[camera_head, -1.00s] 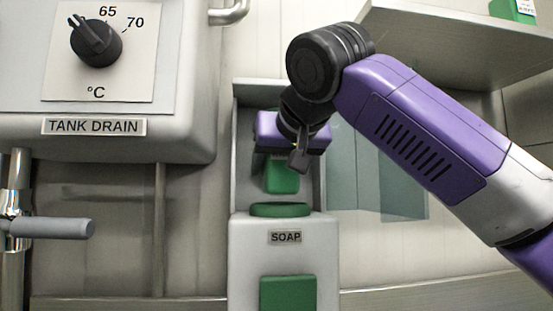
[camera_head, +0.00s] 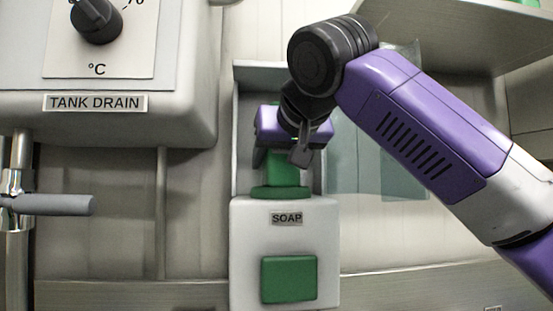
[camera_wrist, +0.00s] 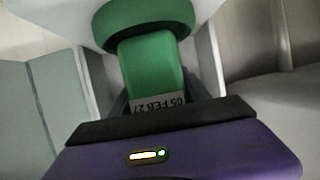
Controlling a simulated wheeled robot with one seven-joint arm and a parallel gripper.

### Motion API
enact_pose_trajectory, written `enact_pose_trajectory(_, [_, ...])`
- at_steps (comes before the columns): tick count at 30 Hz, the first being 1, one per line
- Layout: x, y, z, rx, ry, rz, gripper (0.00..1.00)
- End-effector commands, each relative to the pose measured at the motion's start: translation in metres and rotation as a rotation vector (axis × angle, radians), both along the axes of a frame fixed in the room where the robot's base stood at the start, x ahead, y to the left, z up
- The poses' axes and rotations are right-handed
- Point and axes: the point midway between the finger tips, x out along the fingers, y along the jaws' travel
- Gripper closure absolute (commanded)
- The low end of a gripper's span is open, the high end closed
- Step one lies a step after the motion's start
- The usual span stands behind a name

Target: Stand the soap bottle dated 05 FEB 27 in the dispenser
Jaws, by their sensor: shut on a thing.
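The green soap bottle (camera_head: 283,172) is upright in my gripper (camera_head: 290,150), directly above the dispenser (camera_head: 285,218), a pale box marked SOAP with a green front panel. In the wrist view the bottle (camera_wrist: 150,65) carries a label reading 05 FEB 27, seen upside down. My gripper (camera_wrist: 155,112) is shut on it at the label end. The bottle's lower end meets the green collar (camera_head: 281,192) on top of the dispenser, and the collar also shows in the wrist view (camera_wrist: 145,18). I cannot tell how deep the bottle sits in it.
A grey housing (camera_head: 235,150) encloses the space around the bottle. A tank with a TANK DRAIN sign (camera_head: 96,103) and a dial stands at left, above a grey-handled pipe (camera_head: 50,205). A shelf (camera_head: 450,35) is at upper right. Translucent panels (camera_head: 375,165) hang right of the housing.

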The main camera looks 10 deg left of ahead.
Motion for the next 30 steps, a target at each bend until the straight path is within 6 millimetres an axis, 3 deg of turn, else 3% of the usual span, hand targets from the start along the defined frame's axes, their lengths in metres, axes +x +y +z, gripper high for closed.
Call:
enact_pose_trajectory(15, [0.0, 0.0, -0.008, 0.001, -0.002, 0.001, 1.0])
enact_pose_trajectory(16, [0.0, 0.0, -0.008, 0.001, -0.002, 0.001, 0.44])
enact_pose_trajectory(18, [0.0, 0.0, -0.008, 0.001, -0.002, 0.001, 0.3])
enact_pose_trajectory(20, [0.0, 0.0, -0.008, 0.001, -0.002, 0.001, 0.2])
enact_pose_trajectory(26, [0.0, 0.0, -0.009, 0.001, -0.001, 0.001, 0.2])
enact_pose_trajectory(30, [0.0, 0.0, -0.01, -0.001, 0.002, 0.0, 0.02])
